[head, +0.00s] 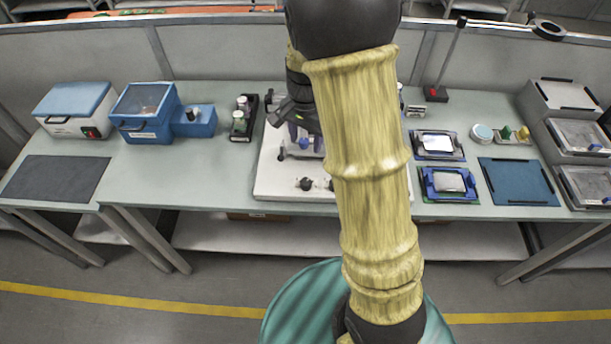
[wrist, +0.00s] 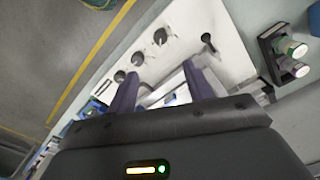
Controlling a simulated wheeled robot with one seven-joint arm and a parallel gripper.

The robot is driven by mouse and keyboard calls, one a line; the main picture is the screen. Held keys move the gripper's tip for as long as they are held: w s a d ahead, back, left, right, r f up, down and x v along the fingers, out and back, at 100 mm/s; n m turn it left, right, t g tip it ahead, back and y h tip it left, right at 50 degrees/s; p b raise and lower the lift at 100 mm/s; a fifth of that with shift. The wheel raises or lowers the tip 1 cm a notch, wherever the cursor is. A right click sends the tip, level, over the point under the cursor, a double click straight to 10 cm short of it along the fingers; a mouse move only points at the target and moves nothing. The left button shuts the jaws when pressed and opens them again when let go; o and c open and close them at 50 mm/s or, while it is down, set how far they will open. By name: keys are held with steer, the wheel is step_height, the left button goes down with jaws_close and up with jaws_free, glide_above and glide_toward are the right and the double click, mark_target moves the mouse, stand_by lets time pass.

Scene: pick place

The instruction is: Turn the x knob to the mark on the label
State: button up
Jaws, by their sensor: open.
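A white panel (head: 275,185) lies on the bench in the middle, partly hidden behind my arm. In the wrist view several dark round knobs stand in a slanted row on the white panel (wrist: 205,25): an upper knob (wrist: 160,36), a middle knob (wrist: 138,58) and a lower knob (wrist: 119,76). I cannot tell which is the x knob, and no label or mark is readable. My gripper (wrist: 158,86) is open with two purple-blue fingers and is above the panel, its fingers apart from these knobs. In the head view my gripper (head: 305,143) is partly covered by my arm.
A dark holder with capped vials (head: 243,118) stands left of the panel; it also shows in the wrist view (wrist: 290,55). Blue boxes (head: 145,112) are farther left, and a dark mat (head: 55,178) lies there. Blue-framed trays (head: 448,184) and a teal mat (head: 518,182) are right.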

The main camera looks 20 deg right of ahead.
mark_target(305, 181)
step_height(305, 181, down, 17)
steer(key=shift+f+p, duration=0.2)
steer(key=shift+p, duration=0.65)
steer(key=shift+c, duration=0.2)
steer(key=c, duration=0.9)
